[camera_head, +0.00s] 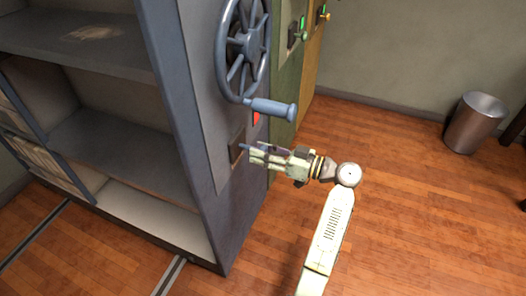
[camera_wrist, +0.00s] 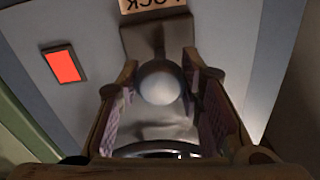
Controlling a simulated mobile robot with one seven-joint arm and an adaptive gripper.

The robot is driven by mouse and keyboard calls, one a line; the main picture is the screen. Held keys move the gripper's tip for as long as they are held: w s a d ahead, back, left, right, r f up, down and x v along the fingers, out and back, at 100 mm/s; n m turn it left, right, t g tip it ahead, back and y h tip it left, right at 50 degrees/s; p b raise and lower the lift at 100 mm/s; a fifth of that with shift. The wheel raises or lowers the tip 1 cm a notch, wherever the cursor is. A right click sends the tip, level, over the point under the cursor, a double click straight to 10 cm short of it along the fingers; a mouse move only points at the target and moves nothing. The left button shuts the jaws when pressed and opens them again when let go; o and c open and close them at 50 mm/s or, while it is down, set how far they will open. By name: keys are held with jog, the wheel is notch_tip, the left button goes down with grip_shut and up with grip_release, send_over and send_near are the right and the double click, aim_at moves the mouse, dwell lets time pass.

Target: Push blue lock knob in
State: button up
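The lock knob (camera_wrist: 160,82) is a round, pale blue-grey ball on a short dark stem, in front of a brown plate (camera_wrist: 140,38) in the wrist view. My gripper (camera_wrist: 161,90) is open, with one finger on each side of the knob. Narrow gaps seem to show between the knob and the fingers. In the head view my gripper (camera_head: 257,157) is at the side of the blue-grey shelf unit, close to the dark lock plate (camera_head: 236,149). The fingers mostly hide the knob there.
A lit red panel (camera_wrist: 64,66) and an upside-down LOCK label (camera_wrist: 153,5) are near the knob. The spoked wheel (camera_head: 243,48) and its blue handle (camera_head: 270,108) stick out above my gripper. The shelf unit (camera_head: 203,140) is at left. Open wooden floor (camera_head: 400,220) lies at right.

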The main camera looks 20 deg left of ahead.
grip_shut()
dwell(0.3)
jog(key=a+b, duration=0.1)
jog(key=a, duration=0.2)
jog(key=shift+f+b, duration=0.15)
jog(key=shift+b, duration=0.15)
jog(key=shift+a, duration=0.2)
jog(key=shift+r, duration=0.2)
jog(key=o, duration=0.6)
grip_release()
